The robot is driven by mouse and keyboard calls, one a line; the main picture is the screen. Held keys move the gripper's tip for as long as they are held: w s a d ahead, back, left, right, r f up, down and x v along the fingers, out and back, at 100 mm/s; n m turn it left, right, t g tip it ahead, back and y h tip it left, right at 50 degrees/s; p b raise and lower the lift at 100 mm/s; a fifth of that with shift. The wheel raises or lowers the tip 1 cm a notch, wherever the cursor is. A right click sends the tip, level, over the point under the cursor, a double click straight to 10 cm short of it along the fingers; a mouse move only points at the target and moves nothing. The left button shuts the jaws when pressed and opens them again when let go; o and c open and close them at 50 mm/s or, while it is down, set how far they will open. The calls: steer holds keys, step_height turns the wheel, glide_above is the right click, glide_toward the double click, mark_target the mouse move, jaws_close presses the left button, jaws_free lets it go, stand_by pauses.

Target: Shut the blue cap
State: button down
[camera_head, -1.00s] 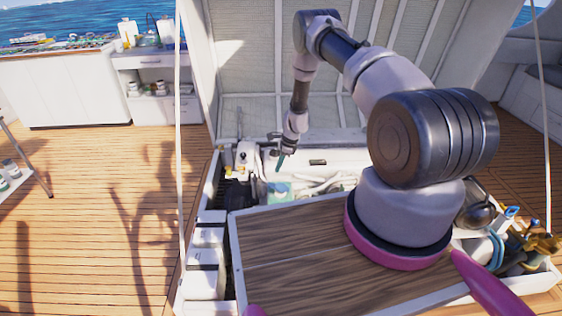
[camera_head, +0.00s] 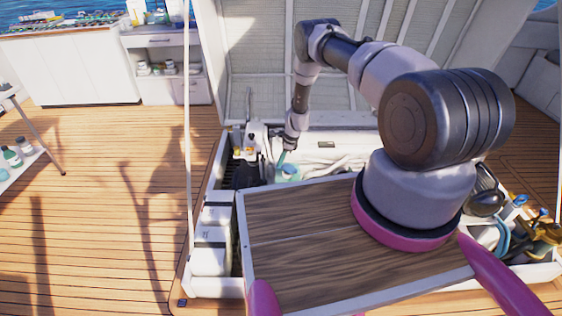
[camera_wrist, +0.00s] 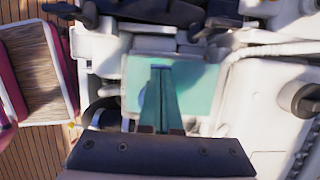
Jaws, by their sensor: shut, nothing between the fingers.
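A pale blue-green piece (camera_head: 288,173), which I take to be the blue cap, sits in the engine hatch below my gripper (camera_head: 281,158). In the wrist view it is a flat, roughly rectangular blue-green surface (camera_wrist: 198,78) in a white surround. My gripper's teal fingers (camera_wrist: 161,70) are shut, empty, and lie across the middle of that surface in the picture. I cannot tell whether the fingertips touch it. The fingers and the dark gripper body hide part of its near side, and its hinge and how far it stands open are not clear.
White hoses (camera_head: 330,164) run to the right of the piece. A dark round knob (camera_wrist: 307,100) is at the right of the wrist view.

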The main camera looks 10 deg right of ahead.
steer(key=shift+a+f+h, duration=0.4)
steer(key=shift+a+h, duration=0.05)
steer(key=shift+h, duration=0.05)
steer(key=shift+w+a+f+h, duration=0.1)
steer(key=shift+a+f+h, duration=0.1)
steer(key=shift+f+h, duration=0.45)
steer(key=shift+a+f, duration=0.2)
steer(key=shift+f, duration=0.1)
steer(key=shift+r, duration=0.15)
